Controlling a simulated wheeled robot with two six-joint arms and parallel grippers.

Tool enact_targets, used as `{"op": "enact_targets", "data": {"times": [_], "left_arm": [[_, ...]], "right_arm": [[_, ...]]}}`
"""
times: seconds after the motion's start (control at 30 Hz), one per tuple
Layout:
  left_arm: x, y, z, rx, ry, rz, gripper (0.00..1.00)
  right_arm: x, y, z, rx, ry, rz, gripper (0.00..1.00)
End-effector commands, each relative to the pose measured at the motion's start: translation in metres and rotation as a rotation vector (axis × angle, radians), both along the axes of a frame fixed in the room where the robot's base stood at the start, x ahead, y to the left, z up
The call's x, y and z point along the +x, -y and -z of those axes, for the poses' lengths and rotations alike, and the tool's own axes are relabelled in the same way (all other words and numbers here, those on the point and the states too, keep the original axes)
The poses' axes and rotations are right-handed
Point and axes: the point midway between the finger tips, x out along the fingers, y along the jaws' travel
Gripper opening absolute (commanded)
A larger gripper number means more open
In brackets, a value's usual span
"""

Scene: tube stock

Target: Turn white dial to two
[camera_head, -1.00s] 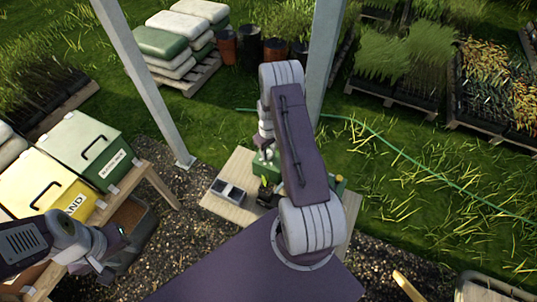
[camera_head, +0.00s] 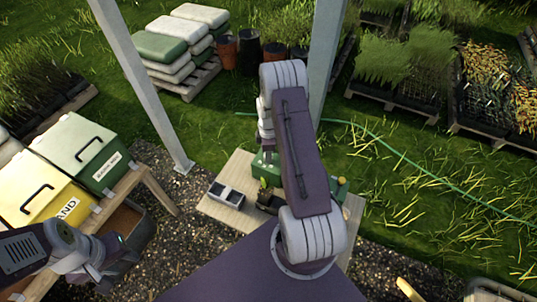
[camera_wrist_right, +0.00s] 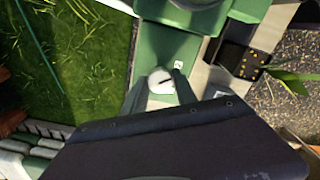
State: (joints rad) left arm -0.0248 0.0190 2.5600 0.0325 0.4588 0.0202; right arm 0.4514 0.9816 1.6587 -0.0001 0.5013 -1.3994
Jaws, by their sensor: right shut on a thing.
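The white dial (camera_wrist_right: 161,82) sits on a green machine (camera_wrist_right: 170,45) in the right wrist view. A short dark mark shows on its right part. A small white label lies just above and right of it, too small to read. My right gripper (camera_wrist_right: 158,91) is shut on the dial, one finger at each side.
The pale wooden table (camera_head: 215,208) also holds a grey two-part tray (camera_head: 226,194). Green and yellow lidded bins (camera_head: 82,150) stand on a bench at left. Grey posts (camera_head: 150,100) rise behind. A green hose (camera_head: 400,170) crosses the grass at right.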

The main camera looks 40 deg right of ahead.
Motion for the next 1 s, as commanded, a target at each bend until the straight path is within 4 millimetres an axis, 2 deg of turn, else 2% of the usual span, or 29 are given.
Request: {"op": "enact_targets", "data": {"times": [0.33, 0.83, 0.87, 0.9, 1.0], "left_arm": [[0.0, 0.0, 0.004, 0.0, 0.0, 0.0, 0.36], [0.0, 0.0, 0.0041, 0.0, 0.0, 0.0, 0.36], [0.0, 0.0, 0.0041, 0.0, 0.0, 0.0, 0.36], [-0.0001, 0.0, 0.0041, 0.0, 0.0, 0.0, 0.36], [0.0, 0.0, 0.0041, 0.0, 0.0, 0.0, 0.36]], "right_arm": [[0.0001, -0.0001, 0.0003, 0.0, 0.0, -0.106, 0.0], [0.0001, -0.0001, 0.0, 0.0, 0.0, -0.119, 0.0], [0.0001, -0.0001, 0.0, 0.0, 0.0, -0.119, 0.42], [0.0001, -0.0001, 0.0, 0.0, 0.0, -0.119, 0.53], [0.0001, 0.0, 0.0, 0.0, 0.0, -0.119, 0.56]]}}
